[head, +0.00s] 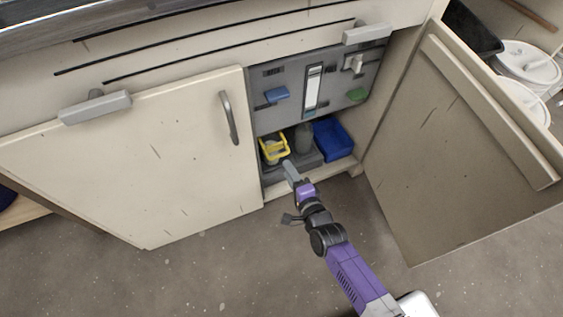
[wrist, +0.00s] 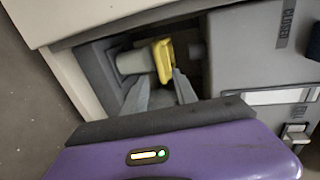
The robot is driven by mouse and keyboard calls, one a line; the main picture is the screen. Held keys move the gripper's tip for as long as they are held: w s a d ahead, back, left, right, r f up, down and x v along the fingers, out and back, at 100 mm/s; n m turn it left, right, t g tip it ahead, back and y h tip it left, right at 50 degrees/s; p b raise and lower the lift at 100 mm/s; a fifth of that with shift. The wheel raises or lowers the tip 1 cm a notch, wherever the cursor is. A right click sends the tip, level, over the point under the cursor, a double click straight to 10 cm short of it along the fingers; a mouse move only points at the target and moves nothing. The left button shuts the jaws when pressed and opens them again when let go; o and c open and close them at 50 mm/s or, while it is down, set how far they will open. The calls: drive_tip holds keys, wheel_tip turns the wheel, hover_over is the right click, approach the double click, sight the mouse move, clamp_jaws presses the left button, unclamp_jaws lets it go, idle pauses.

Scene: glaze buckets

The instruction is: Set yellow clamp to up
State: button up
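The yellow clamp (head: 274,157) is in the open cabinet at its left, a yellow frame around a pale grey body. In the wrist view the yellow clamp (wrist: 164,61) shows as a yellow band beside a pale cylinder, just beyond my fingertips. My gripper (head: 291,170) is at the cabinet opening, in front of and slightly right of the clamp. In the wrist view my gripper (wrist: 160,80) has its two grey fingers apart, with the clamp ahead of the gap. I cannot tell whether a finger touches it.
The left door (head: 140,160) is closed; the right door (head: 465,150) stands open.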

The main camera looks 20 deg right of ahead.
sight(280, 156)
drive_tip(key=b+x, duration=0.4)
drive_tip(key=x, duration=0.2)
drive_tip(key=shift+w+b, duration=0.3)
drive_tip(key=shift+f, duration=0.1)
clamp_jaws()
idle(1.2)
